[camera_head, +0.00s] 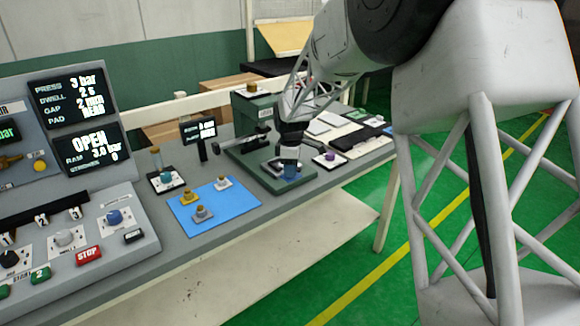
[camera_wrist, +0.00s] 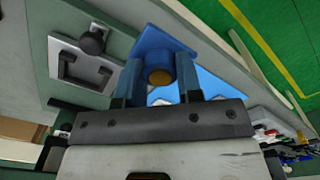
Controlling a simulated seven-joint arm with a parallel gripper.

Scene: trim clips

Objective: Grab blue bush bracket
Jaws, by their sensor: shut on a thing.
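The blue bush bracket (camera_head: 291,173) is at the green press's front plate, just under my gripper (camera_head: 289,158). In the wrist view the blue bracket (camera_wrist: 158,42) shows a flat plate and a round boss with a brownish bush (camera_wrist: 160,77) in it. My gripper's fingers (camera_wrist: 161,88) lie on either side of the boss and are shut on it. In the head view the gripper hides the bracket's upper part. I cannot tell whether the bracket touches the plate below.
The green press (camera_head: 255,115) stands close behind and left of my gripper. A bright blue mat (camera_head: 228,215) with several small brackets lies to the left. A stand with a teal piece (camera_head: 172,180) is farther left. A purple piece (camera_head: 329,156) sits at right, near the table edge.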

